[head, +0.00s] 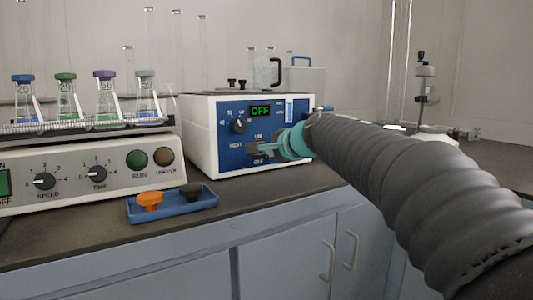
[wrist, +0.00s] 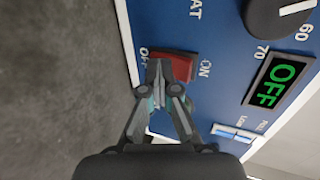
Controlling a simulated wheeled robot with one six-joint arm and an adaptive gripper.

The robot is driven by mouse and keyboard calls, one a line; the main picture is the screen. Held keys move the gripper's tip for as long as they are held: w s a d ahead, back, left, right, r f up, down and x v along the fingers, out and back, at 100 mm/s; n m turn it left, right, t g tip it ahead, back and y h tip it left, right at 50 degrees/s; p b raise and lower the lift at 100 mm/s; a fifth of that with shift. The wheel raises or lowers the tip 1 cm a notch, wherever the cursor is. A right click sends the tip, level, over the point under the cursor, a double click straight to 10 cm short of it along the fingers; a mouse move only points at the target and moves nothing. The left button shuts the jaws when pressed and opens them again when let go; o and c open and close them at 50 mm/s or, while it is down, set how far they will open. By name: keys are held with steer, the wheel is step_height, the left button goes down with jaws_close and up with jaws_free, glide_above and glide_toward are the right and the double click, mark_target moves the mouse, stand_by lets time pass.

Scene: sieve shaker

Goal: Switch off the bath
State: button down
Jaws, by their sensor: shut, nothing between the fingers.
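The bath (head: 205,140) is a white box with a blue front panel at the middle of the bench. Its green display (head: 261,110) reads OFF, and the display (wrist: 273,82) reads OFF in the wrist view too. A red rocker switch (wrist: 180,66) sits on the panel between the OFF and ON labels. My gripper (wrist: 158,66) is shut and empty, with its fingertips at the OFF side of the switch, covering part of it. I cannot tell whether they touch. In the head view my gripper (head: 256,148) is in front of the lower panel and hides most of the switch.
A shaker (head: 80,170) with several flasks stands on the left. A blue tray (head: 172,205) with an orange and a black knob lies near the bench's front edge. A dark knob (wrist: 278,15) is beside the display on the panel. Glassware stands behind the bath.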

steer(key=shift+r, duration=0.1)
steer(key=shift+r+p, duration=0.7)
steer(key=shift+s+d+r, duration=0.2)
steer(key=shift+s+d, duration=0.1)
steer(key=v, duration=1.3)
steer(key=shift+a+f, duration=0.1)
